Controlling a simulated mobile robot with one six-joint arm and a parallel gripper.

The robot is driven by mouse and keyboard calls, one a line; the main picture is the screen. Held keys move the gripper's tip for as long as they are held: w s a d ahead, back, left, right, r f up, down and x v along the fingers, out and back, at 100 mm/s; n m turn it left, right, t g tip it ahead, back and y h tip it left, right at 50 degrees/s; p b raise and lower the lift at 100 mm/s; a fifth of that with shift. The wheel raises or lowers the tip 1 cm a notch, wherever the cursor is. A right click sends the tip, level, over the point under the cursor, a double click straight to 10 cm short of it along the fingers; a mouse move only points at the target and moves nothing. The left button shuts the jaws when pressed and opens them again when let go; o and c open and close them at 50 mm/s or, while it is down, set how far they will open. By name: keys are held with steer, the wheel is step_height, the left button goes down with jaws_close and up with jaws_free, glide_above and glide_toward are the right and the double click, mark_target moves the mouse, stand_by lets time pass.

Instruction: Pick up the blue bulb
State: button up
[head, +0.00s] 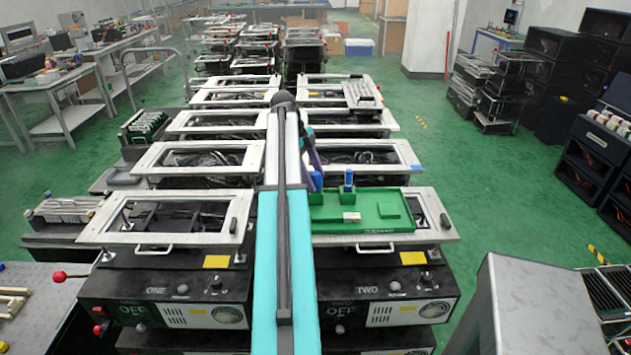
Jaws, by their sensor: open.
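A small upright blue bulb (348,181) stands on the green tray (400,198), near its back left part. A second blue shape (317,181) shows to its left, partly covered by my arm; I cannot tell whether it is another bulb. My gripper (315,164) shows only in part, as a dark purplish piece at the right edge of my arm, just left of the blue bulb and apart from it in the picture. The gripper is open, with nothing seen in it. Its fingertips are hidden or too small to make out.
The tray rests on the right-hand lever fixture, marked TWO (385,285). A small pale block (351,217) lies on the tray. The fixture ONE (165,300) stands to the left. More framed fixtures stand behind. A grey box (535,310) stands at the front right.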

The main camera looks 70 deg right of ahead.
steer(key=shift+x, duration=0.8)
steer(key=c, duration=1.1)
steer(key=shift+r, duration=0.15)
step_height(320, 180, up, 8)
steer(key=shift+r+b, duration=0.1)
steer(key=shift+b, duration=0.35)
steer(key=shift+r+p, duration=0.8)
steer(key=shift+p, duration=0.05)
